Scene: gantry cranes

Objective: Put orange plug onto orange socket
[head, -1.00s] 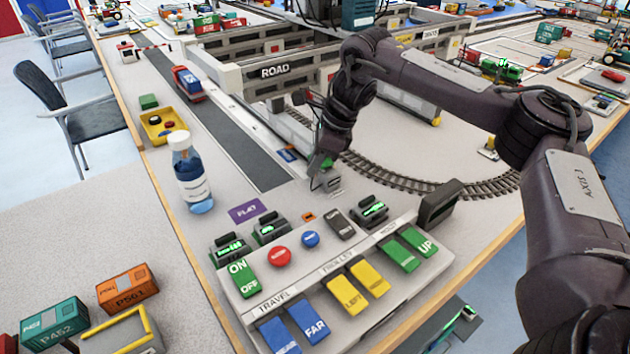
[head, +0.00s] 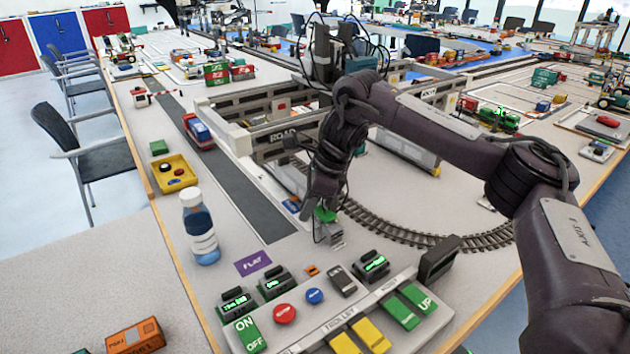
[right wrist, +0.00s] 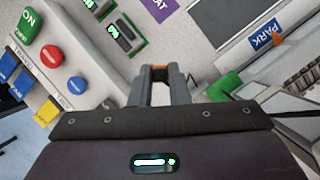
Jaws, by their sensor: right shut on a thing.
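My right gripper (head: 327,236) hangs over the table behind the control panel, pointing down. In the right wrist view its two grey fingers (right wrist: 160,86) are shut, with the orange plug (right wrist: 159,68) showing as a small patch of orange at their tips. Most of the plug is hidden by the fingers. A small orange piece (head: 312,270), which looks like the orange socket, sits on the table between the small displays and the dark switch, in front of the gripper and apart from it. My left gripper is not in view.
The control panel (head: 370,311) with buttons and rocker switches fills the near table. A bottle (head: 199,228) and yellow tray (head: 173,173) stand left. The curved track (head: 420,238) and gantry frame (head: 285,135) lie behind. A purple label (head: 253,263) lies flat.

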